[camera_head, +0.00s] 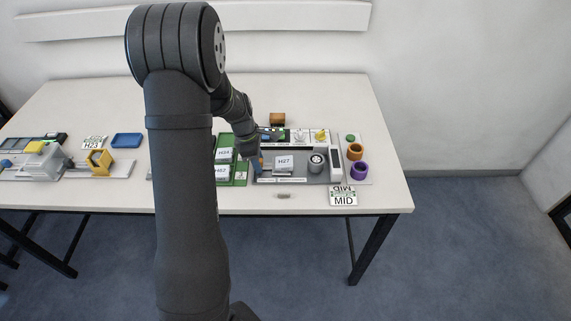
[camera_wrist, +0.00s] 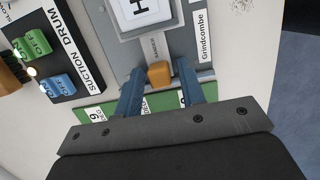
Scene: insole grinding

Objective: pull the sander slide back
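The sander unit's grey base (camera_head: 265,178) lies near the table's front edge, with a block labelled H27 (camera_head: 283,163) on it. In the wrist view an orange-brown knob (camera_wrist: 159,74) stands at the end of a narrow labelled strip leading to the block. I take this strip and knob to be the slide and its handle. My gripper (camera_wrist: 160,79) has its two blue fingers on either side of the knob. The fingertips are very close to its sides; I cannot tell whether they press on it. In the head view my gripper (camera_head: 257,166) is at the left end of the base.
A green tray (camera_head: 240,174) with labelled blocks lies left of the base. A black suction drum panel (camera_wrist: 72,81) lies beside it in the wrist view.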

